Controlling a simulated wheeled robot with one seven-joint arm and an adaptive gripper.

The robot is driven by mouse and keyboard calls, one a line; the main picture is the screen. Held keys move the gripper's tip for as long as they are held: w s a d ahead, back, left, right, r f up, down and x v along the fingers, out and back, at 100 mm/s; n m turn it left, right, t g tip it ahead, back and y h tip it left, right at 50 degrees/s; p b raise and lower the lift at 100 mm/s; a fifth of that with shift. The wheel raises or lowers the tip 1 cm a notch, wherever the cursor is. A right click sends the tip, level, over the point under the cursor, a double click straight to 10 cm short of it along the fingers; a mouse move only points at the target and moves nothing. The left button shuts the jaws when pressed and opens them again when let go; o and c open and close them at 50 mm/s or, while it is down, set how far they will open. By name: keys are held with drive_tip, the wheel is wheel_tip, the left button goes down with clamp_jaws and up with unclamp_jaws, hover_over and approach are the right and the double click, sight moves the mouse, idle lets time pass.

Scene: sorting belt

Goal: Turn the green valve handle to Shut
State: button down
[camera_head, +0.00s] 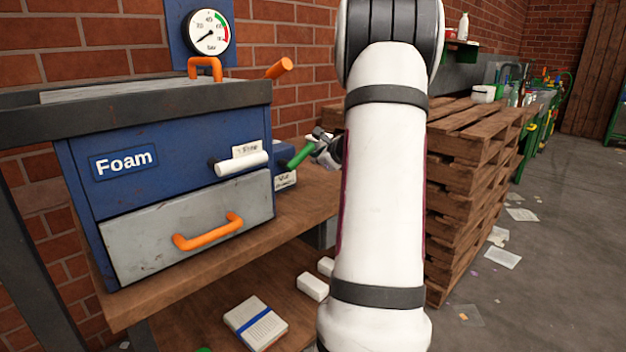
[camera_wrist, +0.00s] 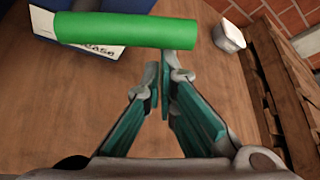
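The green valve handle (camera_head: 299,157) sticks out from a small blue box (camera_head: 284,180) behind the Foam cabinet, angled up to the right. In the wrist view the green handle (camera_wrist: 125,30) lies across the top, its free end to the right. My gripper (camera_wrist: 160,72) has its fingertips almost together, with only a thin gap and nothing seen between them. The tips are just below the handle's free end, very close to it; I cannot tell if they touch. In the head view my gripper (camera_head: 330,147) is beside that end, partly hidden by my arm.
The blue Foam cabinet (camera_head: 80,190) has a white handle (camera_head: 242,164) and a drawer with an orange handle (camera_head: 208,233). A label (camera_wrist: 100,47) lies under the green handle, partly covered. Stacked pallets (camera_head: 470,175) stand right.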

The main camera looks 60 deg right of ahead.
sight(306, 148)
drive_tip(key=shift+n+h, duration=0.4)
drive_tip(key=shift+w+a+r+b, duration=0.15)
drive_tip(key=shift+a+r+b, duration=0.3)
drive_tip(key=shift+r+b, duration=0.35)
drive_tip(key=shift+w+a+r+b, duration=0.1)
drive_tip(key=shift+a+r+b, duration=0.45)
drive_tip(key=shift+b, duration=0.4)
drive_tip(key=shift+w+a+r+b, duration=0.15)
drive_tip(key=shift+a+r+b, duration=0.2)
drive_tip(key=shift+r+b, duration=0.5)
drive_tip(key=shift+w+a+r+b, duration=0.1)
drive_tip(key=shift+a+r+b, duration=0.15)
drive_tip(key=shift+a, duration=0.25)
drive_tip(key=shift+w+a+r+b, duration=0.1)
drive_tip(key=shift+a+r+b, duration=0.15)
drive_tip(key=shift+a, duration=0.3)
